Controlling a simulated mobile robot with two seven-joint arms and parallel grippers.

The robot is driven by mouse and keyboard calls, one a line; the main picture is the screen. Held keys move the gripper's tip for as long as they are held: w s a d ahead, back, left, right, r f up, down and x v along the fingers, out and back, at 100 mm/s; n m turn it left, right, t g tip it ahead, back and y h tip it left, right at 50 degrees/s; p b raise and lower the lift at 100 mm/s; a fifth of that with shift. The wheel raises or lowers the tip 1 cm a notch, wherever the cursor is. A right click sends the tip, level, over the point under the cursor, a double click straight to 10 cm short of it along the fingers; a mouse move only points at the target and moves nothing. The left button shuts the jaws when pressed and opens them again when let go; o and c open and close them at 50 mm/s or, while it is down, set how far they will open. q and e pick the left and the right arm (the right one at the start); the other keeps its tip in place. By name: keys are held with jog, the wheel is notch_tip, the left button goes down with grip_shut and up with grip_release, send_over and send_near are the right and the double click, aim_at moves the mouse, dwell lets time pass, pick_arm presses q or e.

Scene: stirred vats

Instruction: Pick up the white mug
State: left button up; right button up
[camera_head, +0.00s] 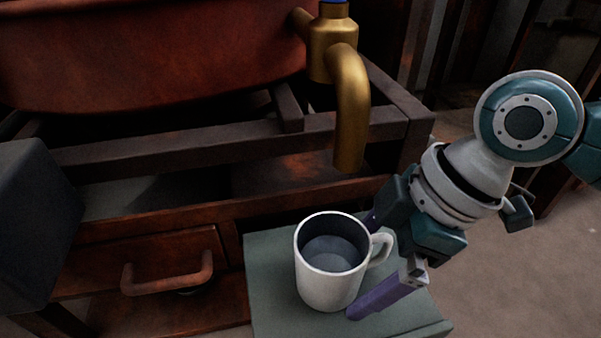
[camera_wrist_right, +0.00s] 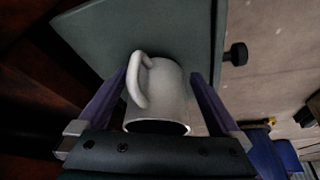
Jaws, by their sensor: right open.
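The white mug (camera_head: 325,283) stands upright on a grey-green surface (camera_head: 269,300), with its handle towards the right in the head view. Its inside looks grey, and I cannot tell if it holds liquid. My right gripper (camera_head: 362,265) is open at the mug's handle side, with one purple finger in front and the other partly hidden behind the mug. In the right wrist view the mug (camera_wrist_right: 168,95) lies between the two purple fingers (camera_wrist_right: 160,100), with small gaps visible beside it. My left gripper is not in view.
A brass tap (camera_head: 350,110) on a large copper-red vat (camera_head: 150,55) hangs above and behind the mug. A rusty drawer with a handle (camera_head: 168,279) is left of the surface. A dark frame (camera_head: 230,138) runs under the vat. Bare floor (camera_head: 510,270) lies right.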

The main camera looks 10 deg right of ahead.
aim_at(325, 266)
jog(key=a+b, duration=0.1)
jog(key=w+a, duration=0.1)
jog(key=a+f+b, duration=0.1)
jog(key=a, duration=0.1)
jog(key=shift+w+b, duration=0.2)
jog(key=shift+b, duration=0.15)
jog(key=shift+a+f, duration=0.15)
jog(key=shift+a, duration=0.05)
jog(key=shift+d, duration=0.1)
jog(key=shift+c, duration=0.3)
jog(key=c, duration=1.5)
